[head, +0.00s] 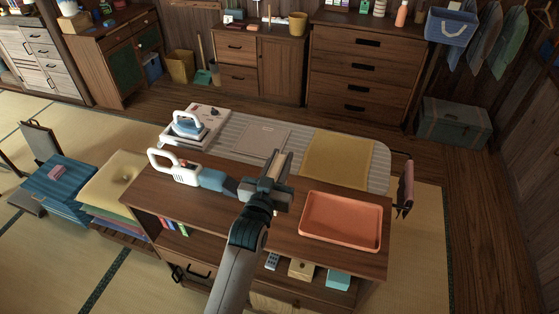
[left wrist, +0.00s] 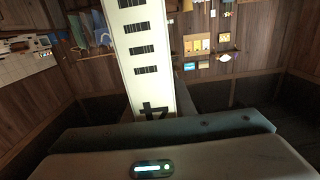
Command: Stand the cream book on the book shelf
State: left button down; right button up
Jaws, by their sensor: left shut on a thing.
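My left gripper (head: 270,182) is above the top of the low wooden cabinet (head: 285,236), near its middle. It is shut on the cream book (head: 279,165), which shows only as a thin pale strip between the fingers. In the left wrist view the cream book (left wrist: 138,40) rises from between the jaws as a long pale slab with several dark printed marks; its lower end is hidden by the jaws. Several small colored books (head: 172,228) stand in the cabinet's open left compartment, which looks like the book shelf. My right gripper is not in view.
An orange tray (head: 340,240) lies on the cabinet's right side. A white-handled device (head: 178,172) lies on its left. Behind is an ironing board (head: 232,147) with an iron (head: 188,125) and yellow cloth (head: 338,158). A blue-green box (head: 338,280) sits in the lower right compartment.

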pick_arm(q)
jog(key=s+a+f+n+y+b, duration=0.1)
jog(key=s+a+f+b, duration=0.3)
jog(key=s+a, duration=0.6)
jog(key=s+a+f+n+y+b, duration=0.2)
jog(key=s+a+f+y+b, duration=0.1)
jog(key=s+a+b, duration=0.6)
jog(key=shift+s+a+f+t+y, duration=0.4)
jog(key=shift+s+a+y, duration=0.2)
jog(key=shift+s+a, duration=0.3)
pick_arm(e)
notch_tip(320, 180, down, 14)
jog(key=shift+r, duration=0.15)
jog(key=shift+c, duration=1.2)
pick_arm(q)
jog(key=shift+w+d, duration=0.1)
jog(key=shift+d, duration=0.05)
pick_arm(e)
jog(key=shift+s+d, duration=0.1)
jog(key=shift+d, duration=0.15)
